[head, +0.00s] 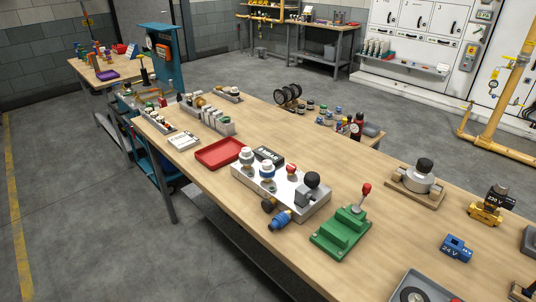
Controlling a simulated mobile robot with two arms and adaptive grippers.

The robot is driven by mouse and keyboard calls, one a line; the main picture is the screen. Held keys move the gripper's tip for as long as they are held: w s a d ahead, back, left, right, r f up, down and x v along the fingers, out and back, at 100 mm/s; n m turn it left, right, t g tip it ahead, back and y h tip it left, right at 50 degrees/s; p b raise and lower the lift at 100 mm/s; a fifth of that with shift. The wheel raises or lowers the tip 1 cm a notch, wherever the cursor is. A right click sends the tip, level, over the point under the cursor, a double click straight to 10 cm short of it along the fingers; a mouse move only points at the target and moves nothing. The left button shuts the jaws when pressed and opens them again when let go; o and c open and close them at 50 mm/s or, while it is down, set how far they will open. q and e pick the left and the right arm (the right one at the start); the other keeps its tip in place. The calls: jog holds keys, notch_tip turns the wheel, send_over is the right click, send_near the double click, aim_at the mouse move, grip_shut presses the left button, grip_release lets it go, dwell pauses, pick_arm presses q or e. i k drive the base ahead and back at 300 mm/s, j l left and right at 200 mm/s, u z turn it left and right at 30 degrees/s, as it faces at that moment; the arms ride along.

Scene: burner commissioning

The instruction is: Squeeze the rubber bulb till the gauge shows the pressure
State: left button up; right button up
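Neither of my grippers is in view. I cannot tell for sure which thing is the rubber bulb. A round black ball (312,180) sits on the right end of a grey metal block (283,197) on the wooden workbench; it may be a bulb or a knob. A small dark red and black item (356,127) with a pale round face stands at the bench's far edge and may be the gauge. It is too small to read. Nothing is seen touching either of these.
On the bench (330,228) are a red tray (220,153), a green lever device (341,232), a round metal fixture (416,177) on a wooden board, a blue 24 V block (456,248) and a grey tray (425,285). A yellow pipe stand (505,95) rises behind. The bench's middle has bare patches.

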aim_at(310, 178)
jog(key=z, duration=0.25)
jog(key=i+j+z, duration=0.15)
jog(key=z, duration=0.2)
jog(key=i+j+z, duration=0.1)
jog(key=j+z, duration=0.3)
jog(key=i+j+z, duration=0.1)
jog(key=j+z, duration=0.35)
jog(key=j, duration=0.6)
jog(key=i+j, duration=0.1)
jog(key=j, duration=0.55)
jog(key=z, duration=0.05)
